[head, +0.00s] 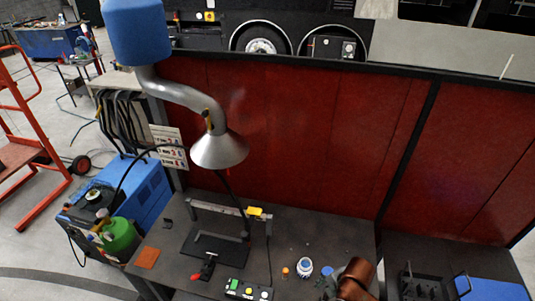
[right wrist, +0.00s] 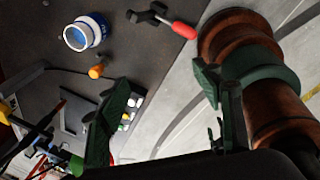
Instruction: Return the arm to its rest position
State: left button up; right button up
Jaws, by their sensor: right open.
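My right gripper (right wrist: 160,85) shows in the right wrist view as two dark green fingers spread apart, with nothing between them. It is over the dark workbench (right wrist: 45,85), whose edge runs close by with the floor beyond. In the head view a copper-coloured rounded form (head: 356,277) is at the bottom edge, over the bench; I take it for my arm. A copper-coloured part with a green band also fills the right side of the wrist view. My left arm and gripper are in neither view.
The bench carries a white and blue tin (head: 305,267), an orange knob-like piece (head: 285,271), a button box (head: 248,291) and a lamp-like metal hood (head: 219,150) above. A red partition (head: 290,130) stands behind. A blue machine (head: 145,195) is at left.

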jog(key=s+d+f+m+t+h, duration=0.1)
jog(key=s+d+m+h, duration=0.1)
jog(key=s+d+m, duration=0.8)
jog(key=s+d+m+t+h, duration=0.1)
jog(key=s+d+m, duration=0.45)
jog(key=m, duration=0.75)
notch_tip(320, 180, down, 39)
jog(key=s+a+g+b, duration=0.1)
jog(key=s+a+b, duration=0.15)
jog(key=b, duration=0.95)
pick_arm(q)
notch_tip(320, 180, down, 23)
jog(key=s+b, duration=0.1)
jog(key=b, duration=1)
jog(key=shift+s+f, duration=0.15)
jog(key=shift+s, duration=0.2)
pick_arm(e)
jog(key=s+f, duration=0.6)
jog(key=f, duration=0.4)
jog(key=s+f+g, duration=0.1)
jog(key=s+f, duration=0.6)
jog(key=f, duration=0.4)
jog(key=s+f+n, duration=0.1)
jog(key=s+f, duration=0.6)
jog(key=f, duration=0.4)
jog(key=shift+f+g+y, duration=0.2)
jog(key=shift+g+y, duration=0.1)
jog(key=shift+y, duration=0.1)
